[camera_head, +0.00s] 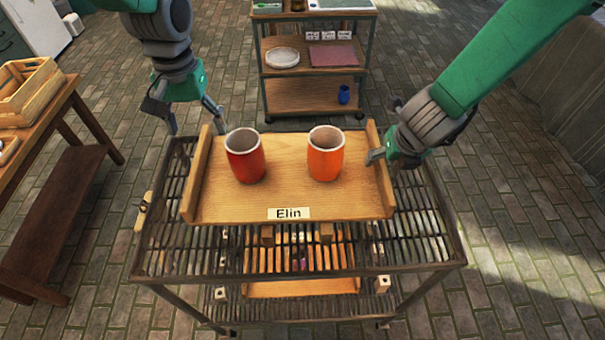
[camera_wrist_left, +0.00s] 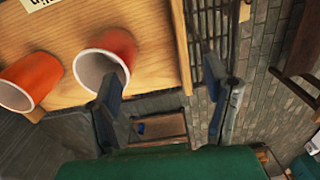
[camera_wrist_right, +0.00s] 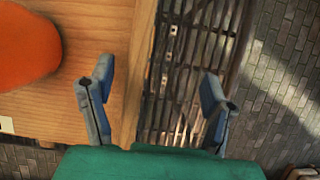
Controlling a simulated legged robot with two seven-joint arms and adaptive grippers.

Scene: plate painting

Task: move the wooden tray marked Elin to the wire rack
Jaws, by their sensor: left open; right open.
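The wooden tray marked Elin (camera_head: 285,190) lies on the top of the wire rack (camera_head: 425,235), label facing the near side. A red cup (camera_head: 246,165) and an orange cup (camera_head: 325,160) stand upright on it. My left gripper (camera_head: 196,126) is open at the far end of the tray's left wall; in the left wrist view that wall (camera_wrist_left: 178,40) lies between the finger lines. My right gripper (camera_head: 384,160) is open at the right wall; in the right wrist view that wall (camera_wrist_right: 143,60) shows between the fingers. Contact cannot be told.
A shelf cart (camera_head: 310,95) with a plate, a pink board and a blue cup stands behind. A wooden bench (camera_head: 50,130) with a crate (camera_head: 28,92) is at the left. Small blocks and a wooden piece show beneath the rack's top. Brick floor is clear at the right.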

